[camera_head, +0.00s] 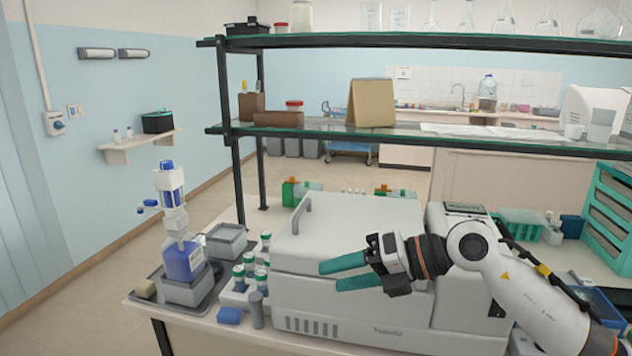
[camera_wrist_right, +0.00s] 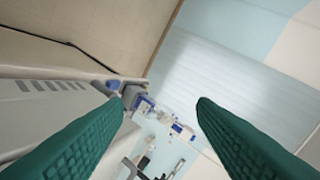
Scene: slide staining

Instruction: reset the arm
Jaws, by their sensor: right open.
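My right gripper (camera_head: 343,273) has green fingers that are spread apart with nothing between them. It hangs in front of the large grey-white lidded machine (camera_head: 345,232), with its fingers pointing left. In the right wrist view both green fingers (camera_wrist_right: 160,105) are apart, with the wall, floor and bench items showing beyond them. My right arm reaches in from the lower right. My left gripper does not show in either view.
Green-capped bottles (camera_head: 239,278) and a blue-labelled dispenser bottle (camera_head: 184,260) on a grey tray (camera_head: 208,297) stand left of the machine. A glass-shelved rack (camera_head: 345,132) crosses above the bench. Teal drawers (camera_head: 606,215) stand at the right.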

